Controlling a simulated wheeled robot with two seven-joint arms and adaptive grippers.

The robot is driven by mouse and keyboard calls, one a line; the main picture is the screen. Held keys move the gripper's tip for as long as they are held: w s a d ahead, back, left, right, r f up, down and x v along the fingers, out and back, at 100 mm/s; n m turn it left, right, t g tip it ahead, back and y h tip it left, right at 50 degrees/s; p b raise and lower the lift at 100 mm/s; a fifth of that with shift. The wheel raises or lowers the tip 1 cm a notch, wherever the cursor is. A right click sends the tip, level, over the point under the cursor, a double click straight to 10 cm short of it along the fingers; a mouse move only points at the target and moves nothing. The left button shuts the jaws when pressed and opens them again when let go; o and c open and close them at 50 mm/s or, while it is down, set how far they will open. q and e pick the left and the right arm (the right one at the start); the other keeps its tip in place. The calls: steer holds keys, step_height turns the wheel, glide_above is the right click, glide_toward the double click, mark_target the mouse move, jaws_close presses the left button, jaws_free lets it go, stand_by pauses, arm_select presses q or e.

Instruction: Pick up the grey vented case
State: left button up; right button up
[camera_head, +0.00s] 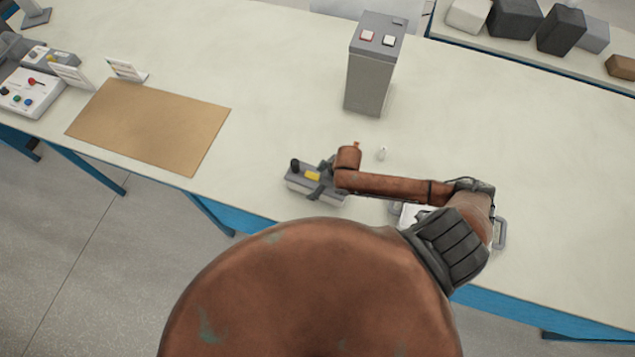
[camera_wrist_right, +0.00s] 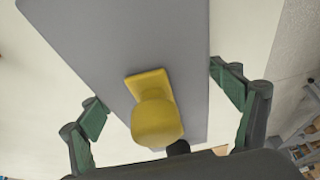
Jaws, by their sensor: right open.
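A small grey case (camera_head: 297,184) with a yellow knob (camera_head: 313,175) and a black knob (camera_head: 295,163) on top sits near the front edge of the table. No vents can be made out on it. My right gripper (camera_head: 322,186) is over its right part, which is partly hidden. In the right wrist view the grey case (camera_wrist_right: 100,45) fills the middle, with the yellow knob (camera_wrist_right: 157,122) upright towards the camera. The open green fingers of the right gripper (camera_wrist_right: 165,92) stand on either side of the case, with gaps visible. My left gripper is not in view.
A tall grey box (camera_head: 368,85) with red and white buttons stands behind. A brown mat (camera_head: 150,125) and control box (camera_head: 30,92) are left. Dark and light blocks (camera_head: 560,30) lie on the back table. Right table is clear.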

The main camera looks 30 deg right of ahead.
steer(key=c, duration=1.7)
